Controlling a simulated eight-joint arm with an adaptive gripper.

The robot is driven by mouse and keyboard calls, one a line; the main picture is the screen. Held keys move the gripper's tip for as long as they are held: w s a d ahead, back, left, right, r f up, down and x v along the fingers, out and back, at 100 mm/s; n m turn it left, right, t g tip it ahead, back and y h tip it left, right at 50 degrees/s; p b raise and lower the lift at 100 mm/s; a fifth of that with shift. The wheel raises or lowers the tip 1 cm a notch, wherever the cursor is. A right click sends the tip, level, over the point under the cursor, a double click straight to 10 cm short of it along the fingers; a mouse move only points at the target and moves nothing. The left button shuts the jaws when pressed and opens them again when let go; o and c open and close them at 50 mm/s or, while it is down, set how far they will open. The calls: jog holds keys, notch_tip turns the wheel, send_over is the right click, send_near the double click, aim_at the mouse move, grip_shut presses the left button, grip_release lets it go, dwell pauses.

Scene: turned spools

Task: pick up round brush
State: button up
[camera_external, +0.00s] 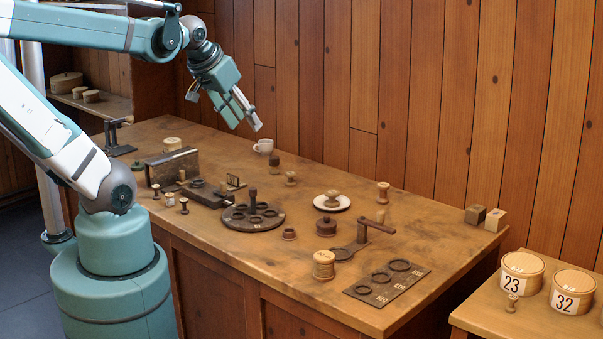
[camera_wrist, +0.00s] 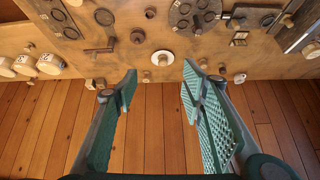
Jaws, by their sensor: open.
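My gripper (camera_external: 247,124) is open and empty, high above the back of the table near the plank wall. In the wrist view its two fingers (camera_wrist: 159,78) stand wide apart with nothing between them. No piece is plainly recognisable as the round brush. A dark round knobbed piece (camera_external: 326,227) stands right of the table's middle, and it also shows in the wrist view (camera_wrist: 138,36). A small dark upright piece (camera_external: 275,161) stands near the white cup (camera_external: 264,146), below and right of my gripper. I cannot tell which of these, if either, is the brush.
A white saucer (camera_external: 345,202) carries a turned spool (camera_external: 332,197). A dark round holed stand (camera_external: 252,224) with a post lies at mid-table. A crank piece (camera_external: 363,237) and a holed plate (camera_external: 387,283) lie front right.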

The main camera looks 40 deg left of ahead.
jog(key=w+a+r+m+g, duration=0.1)
jog(key=w+a+r+m, duration=0.15)
jog(key=w, duration=0.45)
jog(key=w+a+r+m+g, duration=0.1)
jog(key=w+a+m, duration=0.15)
jog(key=w, duration=0.45)
jog(key=m+g, duration=0.5)
jog(key=m, duration=0.6)
send_over(274, 157)
notch_tip(274, 157, down, 30)
jog(key=shift+s+d+r, duration=0.15)
jog(key=shift+a+f, duration=0.2)
jog(key=shift+f, duration=0.15)
jog(key=shift+f, duration=1.3)
jog(key=shift+f, duration=0.15)
